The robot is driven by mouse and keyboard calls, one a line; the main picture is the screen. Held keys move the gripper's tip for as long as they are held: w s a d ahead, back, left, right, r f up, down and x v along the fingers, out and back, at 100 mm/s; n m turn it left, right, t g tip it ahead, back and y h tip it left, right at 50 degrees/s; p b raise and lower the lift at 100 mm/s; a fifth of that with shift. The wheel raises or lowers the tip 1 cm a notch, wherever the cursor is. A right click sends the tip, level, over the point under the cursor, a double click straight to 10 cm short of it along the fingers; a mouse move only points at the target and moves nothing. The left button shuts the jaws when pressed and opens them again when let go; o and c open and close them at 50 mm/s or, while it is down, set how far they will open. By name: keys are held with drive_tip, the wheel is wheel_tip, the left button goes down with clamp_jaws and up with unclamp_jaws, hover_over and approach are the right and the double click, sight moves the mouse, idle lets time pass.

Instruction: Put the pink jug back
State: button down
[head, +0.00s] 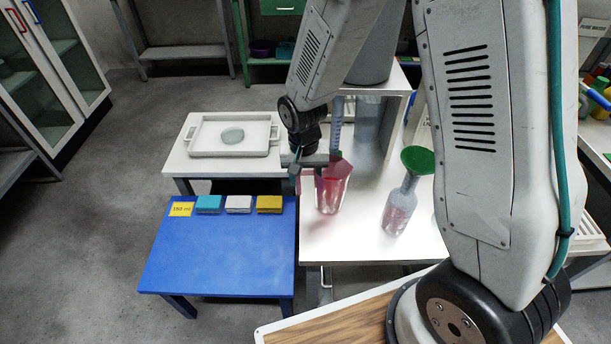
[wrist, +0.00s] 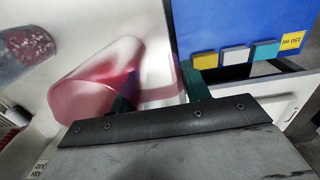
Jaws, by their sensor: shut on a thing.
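The pink jug (head: 332,192) is translucent and looks upright over the white table (head: 345,245), near its left edge. My gripper (head: 312,172) is at the jug's upper left side, shut on it. In the wrist view the jug (wrist: 90,85) lies to the left of the picture, and my gripper's dark green fingers (wrist: 160,90) are on either side of its handle area. I cannot tell whether the jug's base touches the table.
A flask with a green funnel (head: 415,160) stands right of the jug. A tall clear cylinder (head: 337,122) stands behind it. The blue table (head: 215,265) at left carries a yellow "150 ml" card (head: 181,209) and several coloured blocks. A white tray (head: 200,149) holding a dish is behind.

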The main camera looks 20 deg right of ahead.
drive_tip(key=c, duration=0.7)
unclamp_jaws()
drive_tip(key=shift+f, duration=0.1)
wheel_tip(320, 180, up, 11)
drive_tip(key=shift+w+a+r, duration=0.1)
drive_tip(key=shift+a, duration=0.05)
drive_tip(key=s+d+r+n, duration=0.1)
drive_tip(key=s+d+r, duration=0.2)
drive_tip(key=s+r, duration=0.2)
drive_tip(key=s+d+r+n, duration=0.1)
drive_tip(key=s+d+r, duration=0.2)
drive_tip(key=s+r, duration=0.3)
drive_tip(key=s+d+r+n+t, duration=0.1)
drive_tip(key=s+d+r, duration=0.2)
drive_tip(key=s, duration=1)
drive_tip(key=shift+d+r+n, duration=0.15)
drive_tip(key=shift+d+r, duration=0.05)
drive_tip(key=shift+r, duration=0.55)
drive_tip(key=shift+d+r+n, duration=0.15)
drive_tip(key=shift+r, duration=0.55)
